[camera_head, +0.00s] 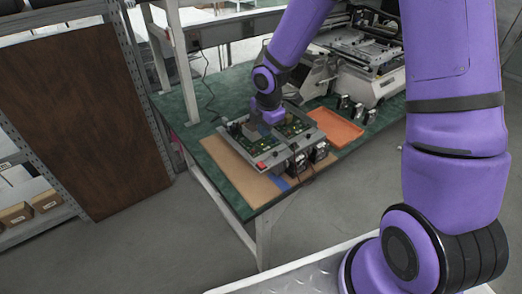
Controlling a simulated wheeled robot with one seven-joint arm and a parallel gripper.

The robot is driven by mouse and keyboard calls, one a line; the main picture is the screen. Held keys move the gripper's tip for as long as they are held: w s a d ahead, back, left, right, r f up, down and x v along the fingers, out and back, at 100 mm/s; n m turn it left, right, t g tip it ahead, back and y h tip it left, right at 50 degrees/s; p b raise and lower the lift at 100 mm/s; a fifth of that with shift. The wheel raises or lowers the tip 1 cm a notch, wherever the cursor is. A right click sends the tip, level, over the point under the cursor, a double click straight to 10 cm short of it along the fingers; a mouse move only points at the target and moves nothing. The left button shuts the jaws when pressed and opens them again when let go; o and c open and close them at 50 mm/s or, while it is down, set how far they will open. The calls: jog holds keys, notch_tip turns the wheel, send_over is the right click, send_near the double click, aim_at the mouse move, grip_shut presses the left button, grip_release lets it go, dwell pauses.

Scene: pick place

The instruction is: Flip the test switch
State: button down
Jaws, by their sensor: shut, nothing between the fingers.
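A grey test unit (279,157) with green circuit boards (293,124) on its top lies on the green bench. A small red switch (261,165) shows at its near left corner; I take it for the test switch, and its position is too small to tell. My gripper (256,130) is shut and empty, reaching down over the left half of the unit, behind the red switch in this view. Whether its fingertips touch the unit cannot be told. The fingers hide part of the boards.
An orange tray (336,128) lies right of the unit, with small metal parts (357,110) beyond it. Black boxes (318,152) and cables sit at the unit's front right. A large machine (362,62) stands behind. A brown board (237,170) lies under the unit's left side.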

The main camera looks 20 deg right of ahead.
aim_at(261, 163)
jog(key=f, duration=0.4)
jog(key=w+f, duration=0.1)
jog(key=f, duration=0.9)
jog(key=shift+w+a, duration=0.25)
jog(key=shift+w, duration=0.1)
